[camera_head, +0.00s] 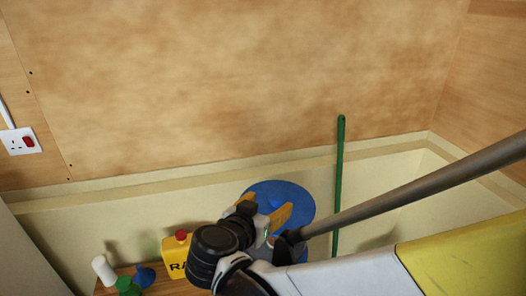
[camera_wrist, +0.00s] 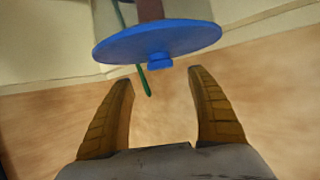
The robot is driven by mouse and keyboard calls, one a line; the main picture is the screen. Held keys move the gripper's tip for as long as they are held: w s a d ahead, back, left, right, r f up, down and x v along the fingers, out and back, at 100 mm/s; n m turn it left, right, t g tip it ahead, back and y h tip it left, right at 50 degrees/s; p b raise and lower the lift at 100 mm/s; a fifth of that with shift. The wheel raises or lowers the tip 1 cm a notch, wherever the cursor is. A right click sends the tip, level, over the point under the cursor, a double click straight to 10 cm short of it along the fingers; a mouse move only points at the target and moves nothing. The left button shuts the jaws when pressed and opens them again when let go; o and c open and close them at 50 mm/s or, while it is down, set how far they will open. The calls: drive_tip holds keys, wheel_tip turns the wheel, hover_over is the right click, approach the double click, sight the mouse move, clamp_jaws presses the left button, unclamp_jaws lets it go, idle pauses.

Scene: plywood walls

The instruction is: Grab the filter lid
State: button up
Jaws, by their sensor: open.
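The filter lid appears as a wide blue disc (camera_head: 301,200) in the head view, partly hidden behind my gripper (camera_head: 268,205). In the wrist view the blue lid (camera_wrist: 165,41) spans the top middle, seen nearly edge-on, with a small blue knob (camera_wrist: 159,60) at its centre. My gripper (camera_wrist: 160,76) is open, its two yellow fingers apart with nothing between them. The knob lies just beyond the fingertips, roughly in line with the gap, and does not look touched.
A green pole (camera_head: 340,170) leans near the wall behind the lid. A yellow box with a red button (camera_head: 176,250), a white cylinder (camera_head: 103,270), a green item (camera_head: 128,286) and a blue item (camera_head: 145,275) stand at lower left. A wall socket (camera_head: 20,141) is at far left.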

sight(277, 195)
drive_tip(key=b+x, duration=0.1)
drive_tip(key=x, duration=0.6)
drive_tip(key=shift+w+d+f, duration=0.1)
drive_tip(key=shift+w, duration=0.1)
drive_tip(key=c, duration=1.3)
